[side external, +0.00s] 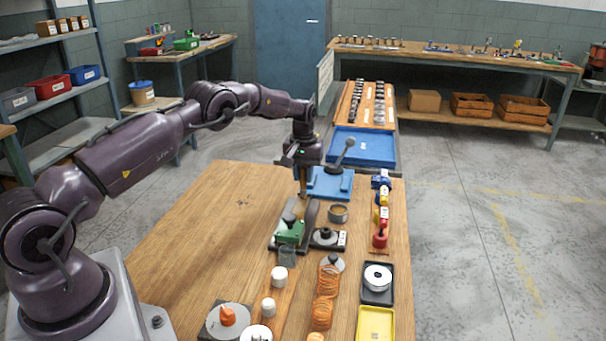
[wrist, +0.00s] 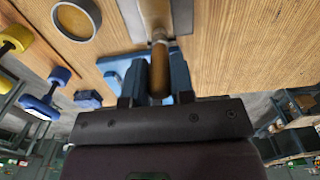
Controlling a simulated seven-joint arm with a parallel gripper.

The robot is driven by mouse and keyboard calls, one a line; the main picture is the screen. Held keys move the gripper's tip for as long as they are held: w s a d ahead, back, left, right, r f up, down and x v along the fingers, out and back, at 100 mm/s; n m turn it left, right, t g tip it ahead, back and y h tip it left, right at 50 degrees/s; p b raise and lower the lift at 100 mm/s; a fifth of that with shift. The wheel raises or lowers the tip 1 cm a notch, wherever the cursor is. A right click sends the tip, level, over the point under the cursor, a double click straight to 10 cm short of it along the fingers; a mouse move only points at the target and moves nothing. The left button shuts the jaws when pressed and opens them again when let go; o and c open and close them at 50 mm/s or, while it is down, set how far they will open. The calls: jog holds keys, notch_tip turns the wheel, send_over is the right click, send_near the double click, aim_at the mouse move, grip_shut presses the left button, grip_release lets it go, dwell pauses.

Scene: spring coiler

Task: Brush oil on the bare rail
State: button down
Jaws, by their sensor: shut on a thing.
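My gripper (side external: 302,170) is shut on a brush (wrist: 160,75) with a brown wooden handle. In the side view the brush (side external: 303,188) points down over the far end of a dark rail fixture (side external: 309,216). In the wrist view its tan head lies in front of a grey metal strip (wrist: 183,15). I cannot tell whether the bristles touch the metal, or which rail is bare. A round grey cup with brownish contents (side external: 338,213) stands just right of the fixture; it also shows in the wrist view (wrist: 76,18).
A green block (side external: 290,231) sits on the fixture's near end. Red, yellow and blue handled pieces (side external: 381,215) line the right. Orange coils (side external: 326,280) and white spools stand in front. The left table is clear.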

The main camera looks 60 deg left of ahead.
jog(key=shift+r, duration=3.55)
